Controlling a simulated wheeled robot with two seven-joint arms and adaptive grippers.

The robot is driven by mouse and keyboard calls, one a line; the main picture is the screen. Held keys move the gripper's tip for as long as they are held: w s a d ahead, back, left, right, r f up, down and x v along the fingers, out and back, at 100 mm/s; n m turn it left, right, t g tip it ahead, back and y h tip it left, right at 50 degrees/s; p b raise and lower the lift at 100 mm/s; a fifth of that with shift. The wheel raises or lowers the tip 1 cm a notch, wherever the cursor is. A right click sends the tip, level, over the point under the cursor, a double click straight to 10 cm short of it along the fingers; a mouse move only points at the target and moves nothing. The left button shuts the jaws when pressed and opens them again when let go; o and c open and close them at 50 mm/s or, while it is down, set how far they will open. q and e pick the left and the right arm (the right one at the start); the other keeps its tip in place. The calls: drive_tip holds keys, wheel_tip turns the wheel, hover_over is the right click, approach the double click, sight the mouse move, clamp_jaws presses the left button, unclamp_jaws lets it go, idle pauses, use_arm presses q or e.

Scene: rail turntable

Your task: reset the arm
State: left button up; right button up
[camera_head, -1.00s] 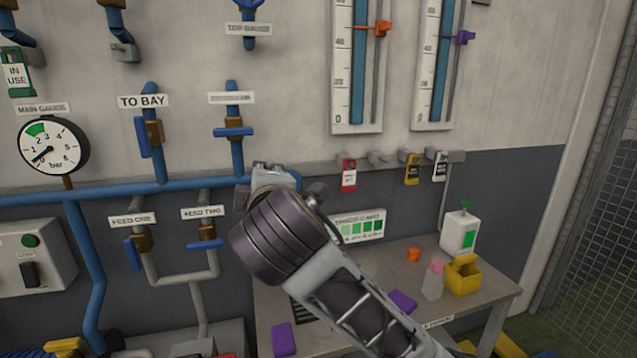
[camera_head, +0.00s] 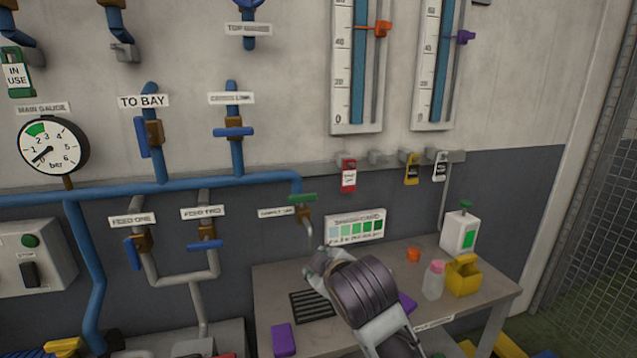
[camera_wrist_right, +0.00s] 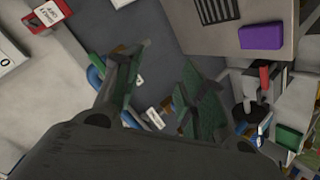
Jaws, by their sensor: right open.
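My right arm reaches in from the lower right in the head view. Its gripper (camera_head: 322,264) is over the grey bench (camera_head: 375,262), near the sample tap with the green handle (camera_head: 303,197), and apart from it. In the right wrist view, the two green-padded fingers of the right gripper (camera_wrist_right: 162,85) are spread, with nothing held between them. My left gripper is not in view.
The bench bears purple blocks (camera_head: 283,339), a dark grille (camera_head: 313,305), an orange cap (camera_head: 413,255), a pink-capped bottle (camera_head: 433,282), a yellow holder (camera_head: 464,277) and a white dispenser (camera_head: 459,233). Blue pipes (camera_head: 110,190) with valves run along the wall behind.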

drive_tip(key=s+d+f+m+g+h, duration=0.1)
drive_tip(key=s+d+f+m+g, duration=0.25)
drive_tip(key=f, duration=0.55)
drive_tip(key=s+d+f+m+g, duration=0.15)
drive_tip(key=s+d+f, duration=0.25)
drive_tip(key=d+f, duration=0.4)
drive_tip(key=s+d+f+m+g+h, duration=0.1)
drive_tip(key=s+d+f+m+g, duration=0.15)
drive_tip(key=s+d+f, duration=0.4)
drive_tip(key=s+d+f+m+g+h, duration=0.1)
drive_tip(key=s+d+f+m, duration=0.25)
drive_tip(key=s+f, duration=0.5)
drive_tip(key=s+f+n, duration=0.1)
drive_tip(key=s+f, duration=0.2)
drive_tip(key=f, duration=3)
drive_tip(key=s+d+f+g, duration=0.1)
drive_tip(key=s+d+f, duration=0.1)
drive_tip(key=s+f, duration=0.7)
drive_tip(key=s+d+f+g, duration=0.1)
drive_tip(key=s+d+f, duration=0.2)
drive_tip(key=s+f, duration=0.7)
drive_tip(key=s, duration=0.3)
drive_tip(key=shift+s+f, duration=0.15)
drive_tip(key=shift+f, duration=0.05)
